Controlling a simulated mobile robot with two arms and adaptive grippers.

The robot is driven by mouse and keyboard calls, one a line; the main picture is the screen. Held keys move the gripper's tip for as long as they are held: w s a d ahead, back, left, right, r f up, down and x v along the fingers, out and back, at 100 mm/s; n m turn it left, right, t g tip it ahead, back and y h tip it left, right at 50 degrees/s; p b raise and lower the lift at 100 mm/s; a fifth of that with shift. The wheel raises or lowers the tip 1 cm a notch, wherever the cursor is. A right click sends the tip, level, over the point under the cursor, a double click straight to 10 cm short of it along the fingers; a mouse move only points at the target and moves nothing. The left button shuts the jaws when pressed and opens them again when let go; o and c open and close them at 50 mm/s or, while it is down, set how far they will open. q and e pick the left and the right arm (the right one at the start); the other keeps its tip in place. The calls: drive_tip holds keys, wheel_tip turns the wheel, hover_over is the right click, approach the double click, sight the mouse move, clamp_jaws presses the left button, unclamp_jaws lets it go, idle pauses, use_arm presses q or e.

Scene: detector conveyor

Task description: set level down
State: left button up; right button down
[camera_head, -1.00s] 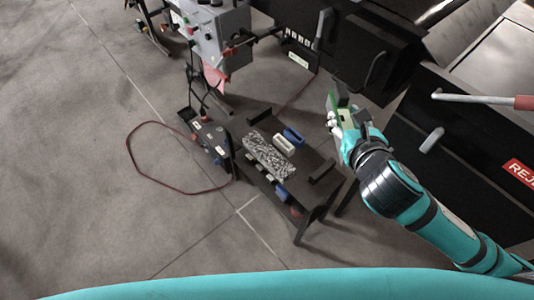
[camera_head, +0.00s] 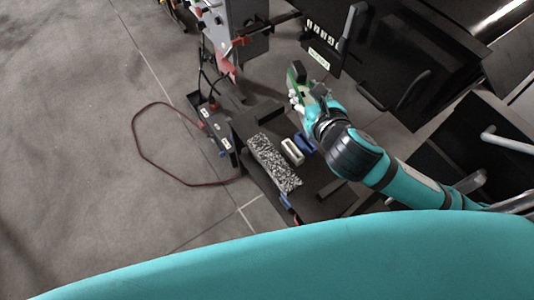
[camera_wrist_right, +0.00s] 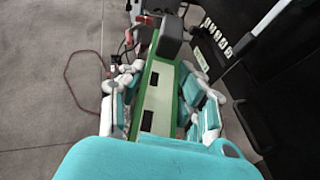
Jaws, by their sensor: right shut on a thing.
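The level is a green bar with pale and dark patches (camera_wrist_right: 152,100), gripped between the fingers of my right gripper (camera_wrist_right: 160,105) in the right wrist view. In the head view the level (camera_head: 293,74) shows as a small green piece at the tip of my right gripper (camera_head: 304,92), beyond the far right side of a low black table (camera_head: 312,203). My right gripper is shut on it. Part of the level is hidden by the fingers and hand. My left gripper is not in view.
On the table lie a speckled grey block (camera_head: 272,163), a white block (camera_head: 292,151) and a blue block (camera_head: 305,143). A dark box with a red cable (camera_head: 136,136) stands left of it. Black machinery (camera_head: 420,60) fills the right; open floor lies left.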

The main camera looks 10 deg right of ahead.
drive_tip(key=s+a+f+n+y+b, duration=0.1)
drive_tip(key=s+f+y+b, duration=0.3)
drive_tip(key=f, duration=0.7)
drive_tip(key=s+a+f+n+h+b, duration=0.15)
drive_tip(key=f+b, duration=0.35)
drive_tip(key=f, duration=0.6)
drive_tip(key=s+a+f+n+y+b, duration=0.25)
drive_tip(key=f+b, duration=0.25)
drive_tip(key=f, duration=0.6)
drive_tip(key=shift+m+g, duration=0.3)
drive_tip(key=shift+m, duration=0.2)
drive_tip(key=w, duration=0.4)
drive_tip(key=w+p, duration=0.1)
drive_tip(key=w, duration=0.4)
drive_tip(key=w+f, duration=0.1)
drive_tip(key=w, duration=0.4)
drive_tip(key=shift+w, duration=0.25)
drive_tip(key=shift+w+f+b, duration=0.1)
drive_tip(key=shift+f+b, duration=0.3)
drive_tip(key=shift+f, duration=1.35)
drive_tip(key=shift+f, duration=0.1)
drive_tip(key=c, duration=0.9)
unclamp_jaws()
drive_tip(key=shift+f, duration=0.1)
